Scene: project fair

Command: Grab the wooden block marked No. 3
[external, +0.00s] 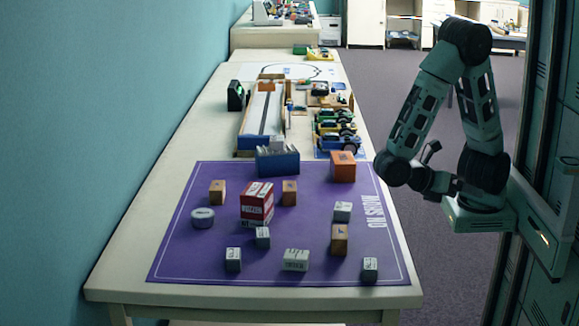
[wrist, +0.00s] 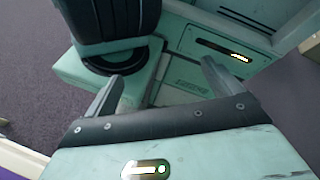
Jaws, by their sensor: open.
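Wooden blocks stand on the purple mat in the external view: a tan one at left (external: 217,193), a tan one near the middle (external: 289,193) and a taller tan one at right (external: 340,241). A larger orange block (external: 342,167) stands at the mat's back edge. The blocks bear dark marks too small to read, so I cannot tell which is No. 3. My gripper (external: 452,186) is off the table to the right, turned towards my own base. In the wrist view my gripper (wrist: 160,90) is open, with nothing between its fingers; no block shows there.
Several grey-white blocks (external: 296,260) stand on the front of the purple mat (external: 180,262). A red-and-white box (external: 257,203), a grey round item (external: 202,217) and a blue bin (external: 277,161) stand among them. A ramp track (external: 261,115) and model cars (external: 337,128) lie behind.

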